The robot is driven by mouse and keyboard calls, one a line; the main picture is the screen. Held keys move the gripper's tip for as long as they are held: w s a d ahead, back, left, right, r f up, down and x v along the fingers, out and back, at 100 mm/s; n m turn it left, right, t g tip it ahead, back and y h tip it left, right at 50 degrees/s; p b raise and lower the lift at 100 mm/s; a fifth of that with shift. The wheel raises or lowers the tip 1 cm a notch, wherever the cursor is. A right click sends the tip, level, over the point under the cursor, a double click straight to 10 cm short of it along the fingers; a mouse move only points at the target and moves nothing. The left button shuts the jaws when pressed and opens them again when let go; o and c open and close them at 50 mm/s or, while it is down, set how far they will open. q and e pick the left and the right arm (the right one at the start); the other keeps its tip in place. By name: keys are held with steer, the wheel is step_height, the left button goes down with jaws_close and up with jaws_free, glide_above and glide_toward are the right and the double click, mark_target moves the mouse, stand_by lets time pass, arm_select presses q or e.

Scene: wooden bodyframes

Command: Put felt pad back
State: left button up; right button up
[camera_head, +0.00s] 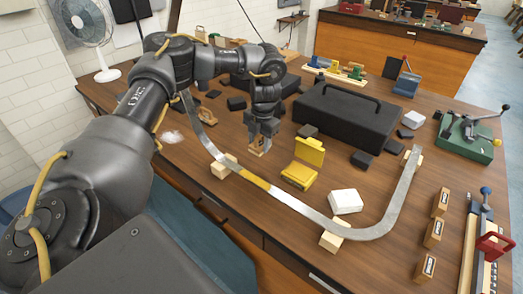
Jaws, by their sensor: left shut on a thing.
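My left gripper (260,144) points down over the middle of the workbench. It is shut on a small tan, wood-coloured piece (256,152), whose lower part shows below the fingers at about bench level. Whether it touches the bench is unclear. I cannot tell for sure which thing is the felt pad. Small dark pads or blocks (307,131) lie around the gripper. An open yellow case (302,168) stands just right of the gripper. My right gripper is not in view.
A large black case (344,118) stands behind. A white box (345,201), a green-based tool (467,139) and labelled wooden blocks (433,233) are to the right.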

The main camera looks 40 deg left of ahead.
mark_target(262, 139)
arm_select(q)
steer(key=w+f, duration=0.1)
steer(key=f, duration=0.1)
steer(key=w+a+f+p, duration=0.1)
steer(key=f, duration=0.1)
steer(key=shift+w+a, duration=0.2)
steer(key=shift+w, duration=0.2)
steer(key=shift+w+a+f+p, duration=0.1)
steer(key=shift+w+f+p, duration=0.1)
steer(key=shift+f, duration=0.75)
steer(key=shift+w+a+f+p, duration=0.1)
steer(key=shift+f+p, duration=0.1)
steer(key=shift+f, duration=0.7)
steer(key=shift+s, duration=0.1)
steer(key=o, duration=1)
steer(key=shift+f, duration=0.1)
steer(key=shift+c, duration=0.2)
steer(key=r, duration=0.3)
steer(key=r+b, duration=0.1)
steer(key=r, duration=0.3)
steer(key=d+r+b, duration=0.1)
steer(key=r, duration=0.3)
steer(key=shift+d+r, duration=0.1)
steer(key=shift+r, duration=0.55)
